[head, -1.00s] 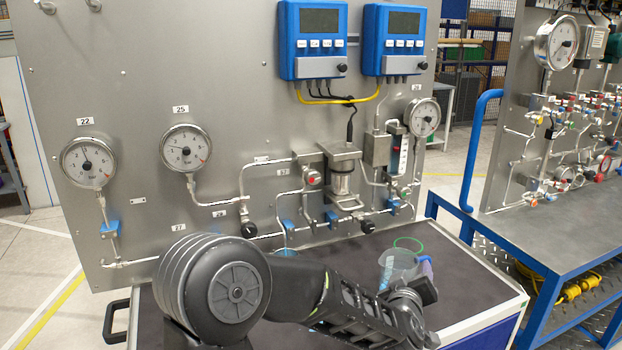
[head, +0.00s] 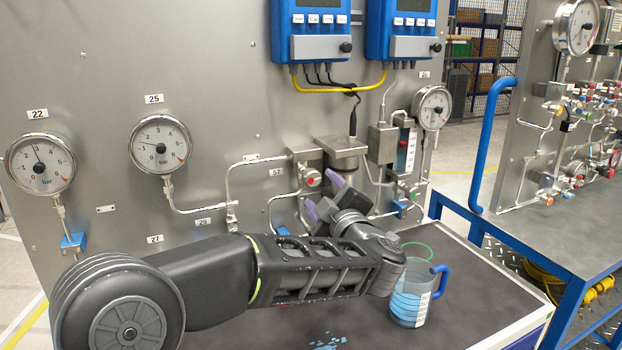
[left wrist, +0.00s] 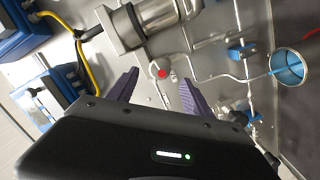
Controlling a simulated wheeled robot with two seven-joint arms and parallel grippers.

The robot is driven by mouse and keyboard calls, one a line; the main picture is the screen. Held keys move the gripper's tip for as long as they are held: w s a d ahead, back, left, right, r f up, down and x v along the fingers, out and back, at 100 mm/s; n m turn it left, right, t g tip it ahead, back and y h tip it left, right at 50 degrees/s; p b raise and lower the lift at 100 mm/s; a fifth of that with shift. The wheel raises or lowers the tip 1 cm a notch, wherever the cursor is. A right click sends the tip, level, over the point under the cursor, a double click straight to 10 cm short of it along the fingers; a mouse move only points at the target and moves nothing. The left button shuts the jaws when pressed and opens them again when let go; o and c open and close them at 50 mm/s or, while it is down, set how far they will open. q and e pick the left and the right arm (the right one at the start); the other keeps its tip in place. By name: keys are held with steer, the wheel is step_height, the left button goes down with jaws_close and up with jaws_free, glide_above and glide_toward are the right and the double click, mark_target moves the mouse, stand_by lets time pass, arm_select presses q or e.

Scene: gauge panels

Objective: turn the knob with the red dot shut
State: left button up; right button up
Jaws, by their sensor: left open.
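The knob with the red dot (head: 312,178) sits on the pipework of the grey panel, below and left of the metal cylinder unit. It also shows in the left wrist view (left wrist: 160,71), its red face lying between my fingertips in the picture. My left gripper (head: 324,196) is open, its two purple fingers pointing at the panel just below and right of the knob in the head view. The fingers appear apart from the knob, though the depth gap is hard to judge. The left wrist view shows both fingers (left wrist: 158,80) spread with nothing held. My right gripper is out of view.
A measuring jug with a blue handle (head: 408,300) stands on the dark bench top (head: 470,270), right of my left forearm. Blue spots (head: 328,342) lie on the bench. Round gauges (head: 160,144) and two blue controllers (head: 310,30) are on the panel.

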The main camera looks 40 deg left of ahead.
mark_target(314, 180)
arm_select(q)
steer(key=p+x, duration=0.2)
steer(key=x, duration=0.4)
steer(key=shift+w+a, duration=0.6)
steer(key=shift+a, duration=0.2)
jaws_close()
steer(key=shift+d+r+m+p, duration=0.1)
steer(key=shift+r+m+p, duration=0.1)
steer(key=shift+m+p, duration=0.65)
steer(key=shift+f+p, duration=0.1)
steer(key=shift+p, duration=0.2)
steer(key=shift+f, duration=0.15)
